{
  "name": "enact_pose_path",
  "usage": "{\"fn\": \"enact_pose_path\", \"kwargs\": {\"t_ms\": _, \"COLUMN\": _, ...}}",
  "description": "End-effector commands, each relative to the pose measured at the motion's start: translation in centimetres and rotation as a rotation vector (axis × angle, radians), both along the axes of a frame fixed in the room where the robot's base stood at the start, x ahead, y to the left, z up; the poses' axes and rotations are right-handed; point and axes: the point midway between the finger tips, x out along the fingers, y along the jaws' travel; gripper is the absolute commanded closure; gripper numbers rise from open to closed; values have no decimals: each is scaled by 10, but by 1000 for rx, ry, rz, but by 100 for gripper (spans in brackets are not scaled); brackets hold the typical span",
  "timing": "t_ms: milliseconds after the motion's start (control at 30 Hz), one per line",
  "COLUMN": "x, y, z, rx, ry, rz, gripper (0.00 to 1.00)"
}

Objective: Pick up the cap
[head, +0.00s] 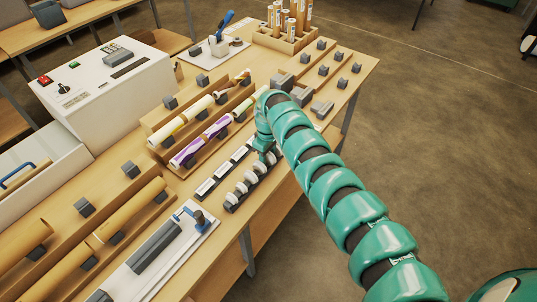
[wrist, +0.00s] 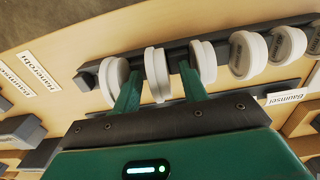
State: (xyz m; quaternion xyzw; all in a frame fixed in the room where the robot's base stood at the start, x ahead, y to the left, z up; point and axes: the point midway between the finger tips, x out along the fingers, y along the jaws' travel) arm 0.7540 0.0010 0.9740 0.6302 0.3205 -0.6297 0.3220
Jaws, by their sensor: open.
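Several white round caps stand on edge in a row along a dark rack (head: 229,207). In the wrist view, one cap (wrist: 157,74) lies between the two green fingers of my gripper (wrist: 158,82). The gripper is open, with a finger on each side of this cap; whether either finger touches it I cannot tell. Neighbouring caps stand just outside the fingers, one at the left (wrist: 112,80) and one at the right (wrist: 204,62). In the head view, my gripper (head: 266,157) is at the far end of the cap row and partly hides it.
Labelled dark holders (head: 222,171) lie beside the cap rack. Wooden racks hold patterned rolls (head: 200,142) farther left. Grey blocks (head: 322,108) stand beyond the gripper. A white machine (head: 105,85) stands at the back left. Open floor lies right of the table.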

Motion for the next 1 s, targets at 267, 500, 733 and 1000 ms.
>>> {"fn": "enact_pose_path", "kwargs": {"t_ms": 267, "x": 0, "y": 0, "z": -3, "rx": 1, "ry": 0, "rz": 0, "gripper": 57}}
{"fn": "enact_pose_path", "kwargs": {"t_ms": 500, "x": 0, "y": 0, "z": -3, "rx": 1, "ry": 1, "rz": 0, "gripper": 100}}
{"fn": "enact_pose_path", "kwargs": {"t_ms": 733, "x": 0, "y": 0, "z": -3, "rx": 1, "ry": 1, "rz": -1, "gripper": 100}}
{"fn": "enact_pose_path", "kwargs": {"t_ms": 1000, "x": 2, "y": 4, "z": 4, "rx": 2, "ry": 0, "rz": 0, "gripper": 100}}
